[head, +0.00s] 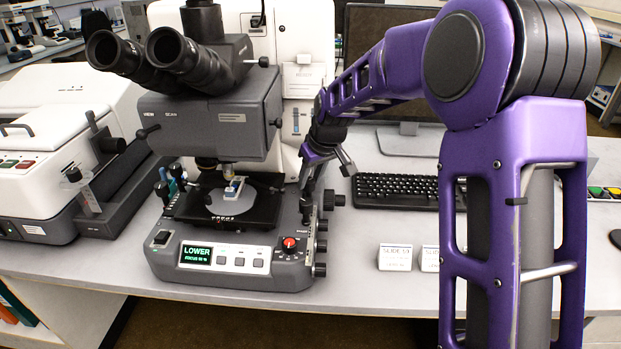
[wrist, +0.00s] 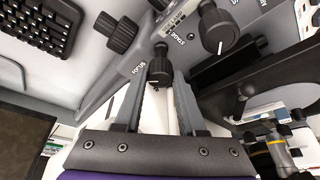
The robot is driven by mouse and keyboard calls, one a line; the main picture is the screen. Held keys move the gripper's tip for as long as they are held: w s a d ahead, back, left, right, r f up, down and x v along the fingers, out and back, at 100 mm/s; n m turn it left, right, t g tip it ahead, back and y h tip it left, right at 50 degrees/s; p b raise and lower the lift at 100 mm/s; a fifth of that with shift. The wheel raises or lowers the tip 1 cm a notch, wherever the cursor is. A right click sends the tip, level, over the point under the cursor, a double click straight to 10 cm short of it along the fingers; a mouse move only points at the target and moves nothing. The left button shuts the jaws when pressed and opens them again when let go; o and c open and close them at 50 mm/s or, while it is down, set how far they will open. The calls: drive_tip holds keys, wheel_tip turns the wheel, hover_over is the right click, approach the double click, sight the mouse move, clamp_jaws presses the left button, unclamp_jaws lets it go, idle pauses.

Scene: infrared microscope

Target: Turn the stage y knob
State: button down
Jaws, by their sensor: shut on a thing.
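My gripper (head: 307,197) reaches down along the right side of the microscope (head: 213,120) in the head view. In the wrist view, my gripper (wrist: 158,82) has its two fingers closed on a small dark knob with a white pointer line, which I take to be the stage y knob (wrist: 160,66). One finger is on each side of the knob. A "STAGE" label is printed close by, but I cannot read a Y on it. In the head view the fingers and arm partly hide this knob.
A larger focus knob (wrist: 122,32) and another black knob (wrist: 217,27) stand close to the fingers. The microscope stage (head: 229,203) holds a slide. A keyboard (head: 397,191) lies to the right. Slide cards (head: 395,257) stand on the bench's front right.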

idle(0.4)
drive_tip(key=c, duration=0.5)
unclamp_jaws()
drive_tip(key=p+v, duration=0.2)
drive_tip(key=v, duration=1.5)
drive_tip(key=shift+r, duration=0.2)
drive_tip(key=shift+s, duration=0.15)
